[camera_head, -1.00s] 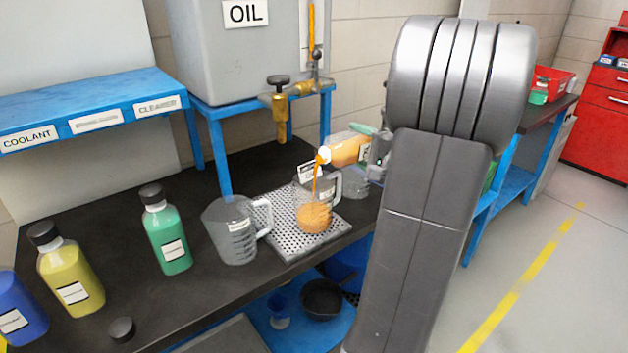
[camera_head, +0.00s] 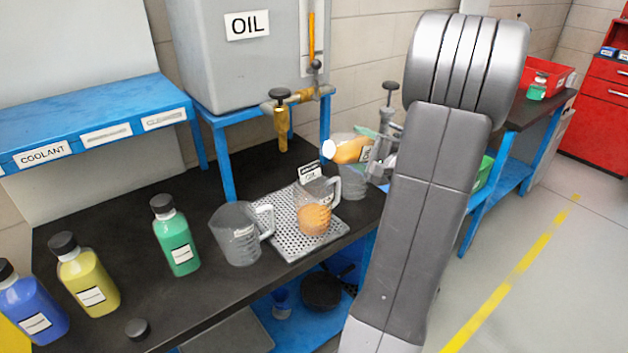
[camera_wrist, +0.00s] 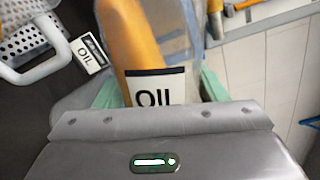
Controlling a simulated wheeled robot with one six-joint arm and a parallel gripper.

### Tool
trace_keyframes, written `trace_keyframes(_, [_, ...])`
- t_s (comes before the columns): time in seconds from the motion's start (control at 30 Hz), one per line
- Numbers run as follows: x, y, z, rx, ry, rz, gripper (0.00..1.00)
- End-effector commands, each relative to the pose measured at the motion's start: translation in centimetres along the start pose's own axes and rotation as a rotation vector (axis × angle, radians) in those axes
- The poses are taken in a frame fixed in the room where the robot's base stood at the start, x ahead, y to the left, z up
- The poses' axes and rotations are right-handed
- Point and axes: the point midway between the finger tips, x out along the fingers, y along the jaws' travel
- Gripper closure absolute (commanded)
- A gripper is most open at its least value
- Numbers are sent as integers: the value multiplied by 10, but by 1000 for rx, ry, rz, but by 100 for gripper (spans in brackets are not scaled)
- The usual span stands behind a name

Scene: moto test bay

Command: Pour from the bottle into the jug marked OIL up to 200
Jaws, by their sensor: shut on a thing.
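My gripper (camera_head: 378,152) is shut on the oil bottle (camera_head: 350,151), a clear bottle with orange liquid and an OIL label. The bottle is tilted near level, its white mouth to the left above the jug. No stream shows from the mouth. In the wrist view the bottle (camera_wrist: 141,45) lies between the green finger pads. The jug marked OIL (camera_head: 316,207) stands upright on the perforated tray (camera_head: 281,218) with orange liquid in its lower part. Its scale is too small to read. An OIL card (camera_head: 309,174) stands behind it.
Another clear jug (camera_head: 237,235), empty, stands left of the tray. Green (camera_head: 175,237), yellow (camera_head: 86,276) and blue (camera_head: 31,304) bottles stand further left, with a loose black cap (camera_head: 137,328). A brass tap (camera_head: 282,125) hangs from the OIL tank (camera_head: 232,60). Another clear vessel (camera_head: 352,183) stands behind the held bottle.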

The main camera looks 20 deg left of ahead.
Motion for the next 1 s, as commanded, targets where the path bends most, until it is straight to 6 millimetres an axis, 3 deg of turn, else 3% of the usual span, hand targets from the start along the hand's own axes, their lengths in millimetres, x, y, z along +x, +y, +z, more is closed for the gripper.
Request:
trace_keyframes(0.27, [0, -19, 9, 164, -4, -1, 74])
trace_keyframes(0.57, [0, 4, 20, 492, -11, 1, 74])
trace_keyframes(1.0, [0, -4, 27, 945, -21, 1, 74])
